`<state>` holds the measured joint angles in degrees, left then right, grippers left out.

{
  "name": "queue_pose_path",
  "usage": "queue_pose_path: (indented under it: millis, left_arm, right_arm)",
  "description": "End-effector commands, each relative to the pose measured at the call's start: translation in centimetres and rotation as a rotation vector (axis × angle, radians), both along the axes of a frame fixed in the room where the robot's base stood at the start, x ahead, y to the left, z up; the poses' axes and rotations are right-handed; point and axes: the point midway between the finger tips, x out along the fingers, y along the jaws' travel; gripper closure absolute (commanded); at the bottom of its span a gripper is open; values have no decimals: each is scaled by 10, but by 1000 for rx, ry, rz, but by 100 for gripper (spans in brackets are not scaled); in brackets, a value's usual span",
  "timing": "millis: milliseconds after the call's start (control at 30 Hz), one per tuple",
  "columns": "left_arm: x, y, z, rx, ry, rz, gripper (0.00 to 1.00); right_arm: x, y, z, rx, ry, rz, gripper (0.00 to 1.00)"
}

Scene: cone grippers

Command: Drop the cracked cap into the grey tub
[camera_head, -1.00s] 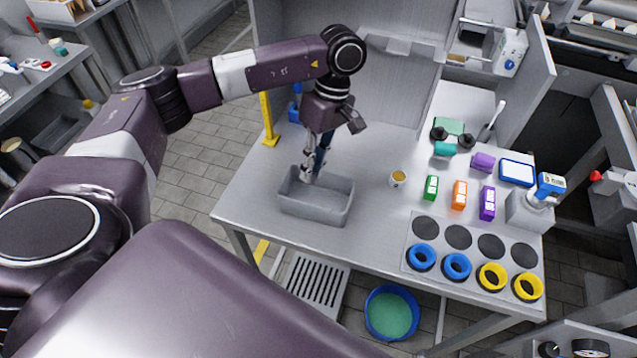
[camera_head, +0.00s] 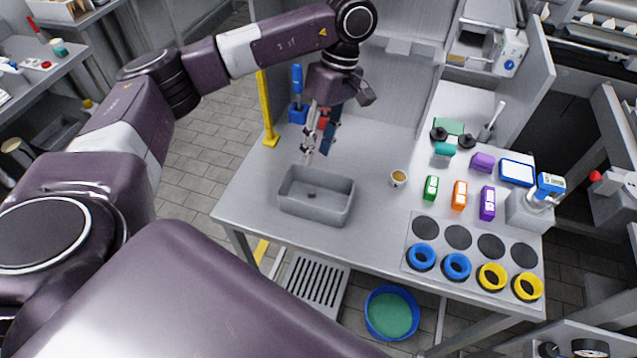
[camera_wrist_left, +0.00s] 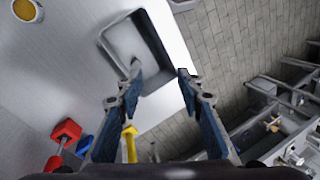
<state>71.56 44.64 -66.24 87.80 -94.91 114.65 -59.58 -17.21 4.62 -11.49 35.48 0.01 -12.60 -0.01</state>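The grey tub (camera_head: 338,213) stands on the steel table, and it also shows in the wrist view (camera_wrist_left: 122,36). A small dark thing (camera_head: 311,195) lies on its floor in the head view; it is too small to tell whether it is the cracked cap. My left gripper (camera_head: 316,154) is above the table, behind and above the tub. In the wrist view (camera_wrist_left: 160,75) its two fingers are spread, with nothing held between them. My right gripper is not in view.
A yellow post (camera_head: 266,110) and a blue-handled tool (camera_head: 297,80) stand behind the tub. A red thing (camera_head: 322,119) is partly hidden by my gripper. A small cup (camera_head: 398,178), coloured boxes (camera_head: 459,194) and blue rings (camera_head: 457,267) are to the right.

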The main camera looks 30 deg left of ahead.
Motion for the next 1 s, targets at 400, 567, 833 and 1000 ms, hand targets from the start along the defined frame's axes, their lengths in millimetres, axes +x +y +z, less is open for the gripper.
queue_pose_path:
  millis: [400,567,833,1000]
  left_arm:
    - [17,-3,54,0,-1,0,66]
    - [18,-4,61,0,0,-1,66]
    - [18,-4,61,-1,1,-1,66]
    - [18,-4,61,-1,1,-1,66]
  right_arm:
    - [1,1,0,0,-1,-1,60]
    - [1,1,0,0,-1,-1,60]
    - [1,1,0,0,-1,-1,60]
    - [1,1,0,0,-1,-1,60]
